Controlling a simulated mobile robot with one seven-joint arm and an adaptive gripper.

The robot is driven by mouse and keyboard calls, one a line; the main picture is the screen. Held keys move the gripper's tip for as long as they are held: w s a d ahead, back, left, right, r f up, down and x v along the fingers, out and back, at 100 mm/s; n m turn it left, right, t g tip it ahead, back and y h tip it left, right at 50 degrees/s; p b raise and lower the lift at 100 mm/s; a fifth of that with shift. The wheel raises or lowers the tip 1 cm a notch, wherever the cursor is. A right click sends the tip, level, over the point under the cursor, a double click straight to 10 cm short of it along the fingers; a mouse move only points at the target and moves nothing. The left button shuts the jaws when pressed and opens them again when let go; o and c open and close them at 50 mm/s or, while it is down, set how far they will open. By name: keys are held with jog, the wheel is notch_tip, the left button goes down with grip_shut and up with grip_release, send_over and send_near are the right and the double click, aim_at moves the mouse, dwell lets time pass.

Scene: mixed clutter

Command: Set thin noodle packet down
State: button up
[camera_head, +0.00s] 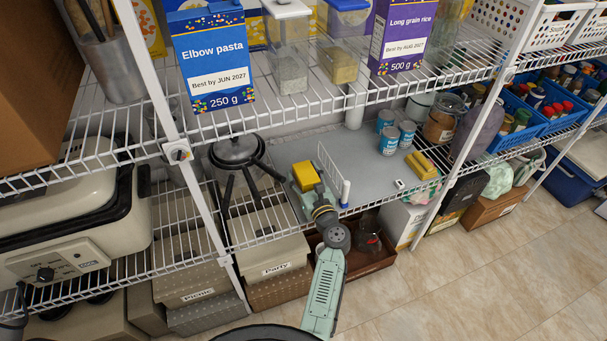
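My gripper (311,187) is at the end of my pale green arm, low over the grey shelf liner (362,158) on the middle wire shelf. A yellow, block-like packet (304,177) is right at its fingertips. It may be the thin noodle packet, but no label is readable. My gripper's fingers are small and partly hidden, so I cannot tell if they are closed on it or if it touches the liner. Yellow packets (421,165) lie on the liner's right part, apart from my gripper.
A white wire divider (330,169) stands just right of my gripper. The upper shelf holds an elbow pasta box (213,60) and a rice box (403,36). Liner between divider and yellow packets looks mostly clear.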

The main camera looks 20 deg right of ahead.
jog(key=shift+o, duration=0.8)
jog(key=shift+s+f, duration=0.1)
jog(key=shift+f, duration=0.7)
jog(key=shift+r, duration=0.35)
jog(key=s, duration=0.7)
jog(key=s+r, duration=0.1)
jog(key=s, duration=0.3)
jog(key=shift+s+d+b, duration=0.2)
jog(key=shift+s+b, duration=0.1)
jog(key=shift+s, duration=0.1)
jog(key=shift+r, duration=0.1)
